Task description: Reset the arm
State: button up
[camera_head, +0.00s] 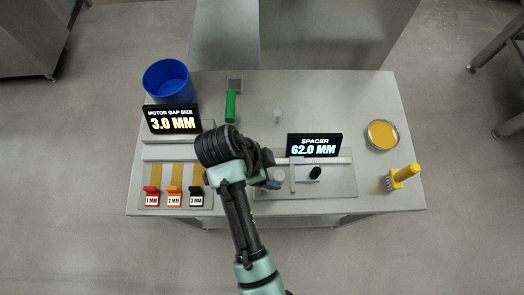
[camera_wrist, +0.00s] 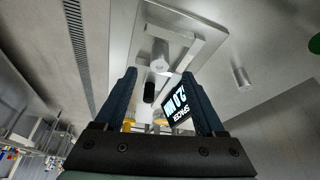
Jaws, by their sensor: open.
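My gripper (camera_head: 272,183) hangs over the left end of a caliper plate (camera_head: 325,187) on the table. In the wrist view my gripper (camera_wrist: 160,76) has its two dark fingers spread apart, with nothing held between them. Beyond them the wrist view shows a grey cylinder (camera_wrist: 160,56), a black knob (camera_wrist: 149,92) and a lit spacer display (camera_wrist: 180,107). In the head view this display (camera_head: 314,146) reads 62.0 MM. My arm runs from the bottom edge up over the table and hides part of the table's middle.
A blue bin (camera_head: 168,80) and a 3.0 MM display (camera_head: 172,120) stand at left. Labelled gauges (camera_head: 173,198) sit front left. A green-handled tool (camera_head: 231,105) and a small grey cylinder (camera_head: 277,116) are behind. A yellow dish (camera_head: 382,135) and yellow brush (camera_head: 403,177) are at right.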

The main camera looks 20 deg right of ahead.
jog(key=v, duration=0.6)
